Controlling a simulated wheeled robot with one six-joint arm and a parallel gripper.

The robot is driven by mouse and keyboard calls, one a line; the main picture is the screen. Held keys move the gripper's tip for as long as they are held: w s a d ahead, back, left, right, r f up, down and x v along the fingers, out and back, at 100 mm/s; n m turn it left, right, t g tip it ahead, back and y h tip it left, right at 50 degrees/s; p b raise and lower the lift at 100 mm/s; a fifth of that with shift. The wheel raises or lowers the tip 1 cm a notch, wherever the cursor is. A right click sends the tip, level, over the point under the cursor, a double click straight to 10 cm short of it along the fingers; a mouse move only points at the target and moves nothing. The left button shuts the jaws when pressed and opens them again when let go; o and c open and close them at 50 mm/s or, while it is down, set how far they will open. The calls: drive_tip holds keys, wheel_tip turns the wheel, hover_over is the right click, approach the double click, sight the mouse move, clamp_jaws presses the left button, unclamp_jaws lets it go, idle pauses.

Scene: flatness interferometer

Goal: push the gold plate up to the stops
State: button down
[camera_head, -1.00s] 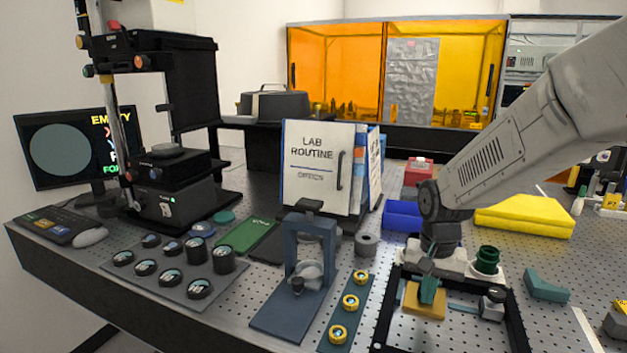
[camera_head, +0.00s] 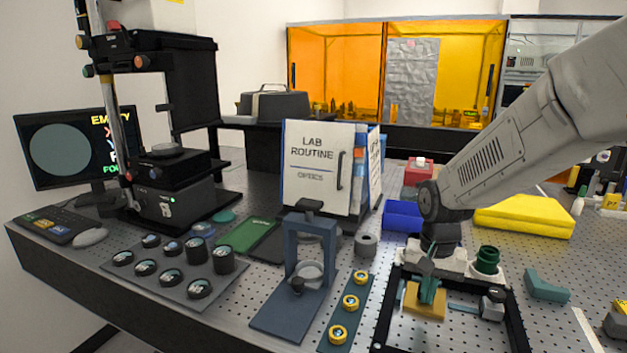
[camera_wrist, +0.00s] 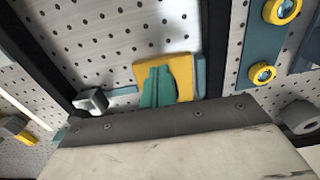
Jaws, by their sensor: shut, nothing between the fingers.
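The gold plate (camera_head: 425,313) lies flat inside a black frame (camera_head: 515,325) on the perforated table. It also shows in the wrist view (camera_wrist: 183,70). My gripper (camera_head: 429,291) is shut and empty; its green fingers (camera_wrist: 159,88) are over the plate and hide part of it. Whether they touch it I cannot tell. In the wrist view a blue-teal strip (camera_wrist: 200,76), possibly a stop, lies close along the plate's right edge; contact is unclear. Another thin teal bar (camera_wrist: 124,90) runs from the plate's left side towards a grey block (camera_wrist: 91,101).
A dark green cylinder (camera_head: 487,260) stands behind the frame. A teal strip with gold rings (camera_head: 350,304) and a blue stand (camera_head: 310,250) are to the left. A teal angled piece (camera_head: 547,286) lies to the right. The frame's front area is clear.

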sight(423, 320)
drive_tip(key=shift+f, duration=0.15)
drive_tip(key=shift+f, duration=1.15)
drive_tip(key=shift+f, duration=0.1)
idle(0.4)
drive_tip(key=shift+s, duration=0.2)
drive_tip(key=shift+s+a+f, duration=0.1)
drive_tip(key=shift+s+a, duration=0.15)
drive_tip(key=shift+s, duration=0.35)
wheel_tip(423, 320, up, 7)
drive_tip(key=shift+w+r, duration=0.2)
idle(0.5)
